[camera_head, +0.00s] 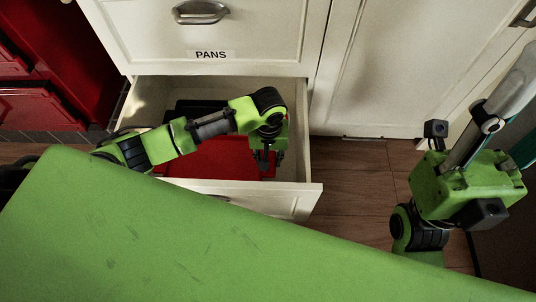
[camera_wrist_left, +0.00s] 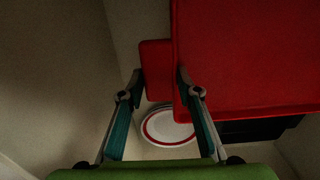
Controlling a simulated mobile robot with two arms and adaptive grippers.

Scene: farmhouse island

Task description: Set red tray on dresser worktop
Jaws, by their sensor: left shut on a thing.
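The red tray (camera_head: 215,158) lies inside the open drawer below the one labelled PANS, and my left arm partly covers it. My left gripper (camera_head: 268,165) reaches down into the drawer at the tray's right end. In the left wrist view the red tray (camera_wrist_left: 245,60) fills the upper right, and its narrower end tab is between the fingers of my left gripper (camera_wrist_left: 160,90), which is shut on it. The dresser worktop is not identifiable in these frames.
The open drawer (camera_head: 255,199) sticks out from the white cabinet. A white plate with a red ring (camera_wrist_left: 167,128) and a dark object (camera_wrist_left: 260,128) lie in it beneath the tray. The PANS drawer (camera_head: 245,30) above is shut. Wooden floor (camera_head: 350,185) lies clear to the right.

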